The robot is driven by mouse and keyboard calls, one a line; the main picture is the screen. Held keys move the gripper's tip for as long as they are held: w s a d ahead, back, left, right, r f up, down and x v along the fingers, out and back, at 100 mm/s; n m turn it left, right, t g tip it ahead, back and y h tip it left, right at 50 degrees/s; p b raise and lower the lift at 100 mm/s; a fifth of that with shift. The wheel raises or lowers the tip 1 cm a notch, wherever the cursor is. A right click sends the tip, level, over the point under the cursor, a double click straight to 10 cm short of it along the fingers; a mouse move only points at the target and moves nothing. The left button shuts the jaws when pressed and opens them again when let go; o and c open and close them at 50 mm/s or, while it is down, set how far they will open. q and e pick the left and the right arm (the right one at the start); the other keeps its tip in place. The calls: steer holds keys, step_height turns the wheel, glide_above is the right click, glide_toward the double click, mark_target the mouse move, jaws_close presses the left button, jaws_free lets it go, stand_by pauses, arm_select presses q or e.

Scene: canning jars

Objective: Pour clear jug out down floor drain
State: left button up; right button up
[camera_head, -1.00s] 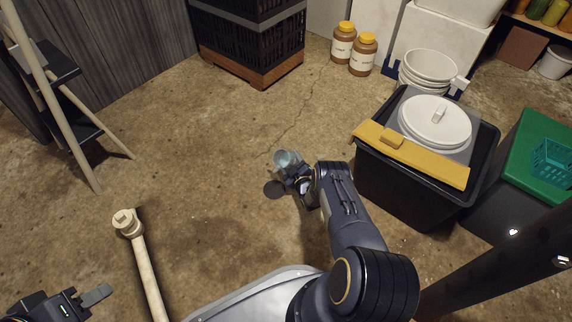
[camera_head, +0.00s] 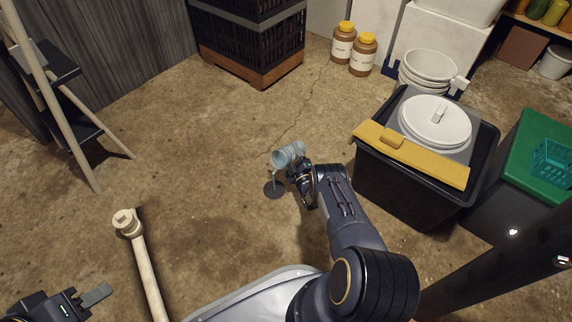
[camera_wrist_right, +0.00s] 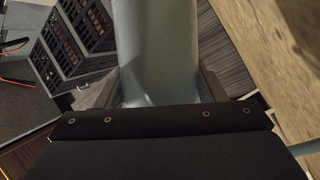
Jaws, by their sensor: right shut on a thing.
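The clear jug (camera_head: 287,155) is tipped on its side over the floor drain (camera_head: 275,189), its mouth toward the left. A thin stream (camera_head: 274,177) runs from the mouth down to the dark round drain. My right gripper (camera_head: 299,169) is shut on the jug and holds it above the floor. In the right wrist view the jug (camera_wrist_right: 155,50) fills the middle between the two fingers (camera_wrist_right: 157,88).
A black tub (camera_head: 408,195) with a yellow board (camera_head: 410,158) and white lid stands right of my right arm. A pale wooden pole (camera_head: 143,260) rises at lower left. A stepladder (camera_head: 75,100) stands at left, and black crates (camera_head: 250,40) behind. Floor around the drain is clear.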

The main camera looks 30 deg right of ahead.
mark_target(287, 150)
steer(key=shift+r, duration=0.15)
steer(key=shift+a+r+n+t+y, duration=0.2)
steer(key=shift+r+n+t+y, duration=0.3)
steer(key=shift+r+n, duration=0.75)
steer(key=shift+f+n, duration=0.1)
steer(key=shift+n, duration=0.15)
steer(key=shift+s+a+r+n+t+y, duration=0.15)
steer(key=shift+a+r+n+t+y, duration=0.15)
steer(key=shift+r+n, duration=0.3)
steer(key=shift+s+a+r+n+t+y, duration=0.15)
steer(key=shift+r+n+t+y, duration=0.2)
steer(key=shift+n, duration=0.45)
steer(key=shift+h, duration=0.25)
steer(key=shift+s+a+r+n+t+y, duration=0.15)
steer(key=shift+a+r+n+t+y, duration=0.15)
steer(key=shift+r+n+y, duration=0.35)
steer(key=shift+s+a+r+n+t+y, duration=0.15)
steer(key=shift+a+r+n+y, duration=0.15)
steer(key=shift+n, duration=0.65)
steer(key=shift+f, duration=0.1)
steer(key=shift+s+a+r+n+y, duration=0.15)
steer(key=shift+a+r+n+y, duration=0.25)
steer(key=shift+n+y, duration=0.4)
steer(key=shift+s+a+r+n+y, duration=0.15)
steer(key=shift+a+r+n+y, duration=0.3)
steer(key=shift+n, duration=0.55)
